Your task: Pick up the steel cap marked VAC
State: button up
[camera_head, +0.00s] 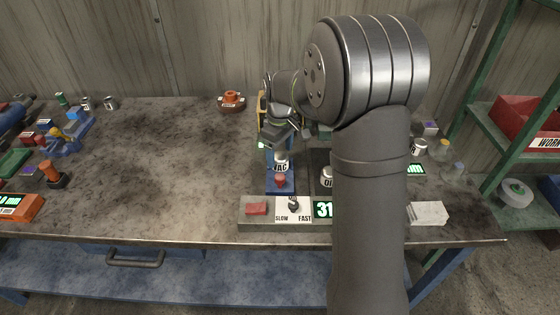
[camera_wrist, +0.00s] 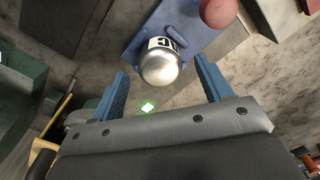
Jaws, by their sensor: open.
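The steel cap marked VAC (camera_head: 281,166) stands on a blue block (camera_head: 272,187) near the front of the bench, behind a red knob (camera_head: 280,181). In the wrist view the domed steel cap (camera_wrist: 160,64) shows part of its label. My gripper (camera_wrist: 160,90) is open, with one blue finger to each side of the cap. The fingertips look close to the cap, but I see no contact. In the head view my gripper (camera_head: 272,146) is just behind and above the cap, partly hidden by my arm.
A control box (camera_head: 250,225) with a SLOW/FAST dial and red button stands in front. Another labelled cap (camera_head: 327,176) is to the right, beside my arm. An orange-brown object (camera_head: 231,101) sits at the back. The bench's left middle is clear.

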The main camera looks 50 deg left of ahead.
jog(key=shift+f, duration=0.85)
jog(key=c, duration=1.3)
jog(key=shift+r, duration=0.1)
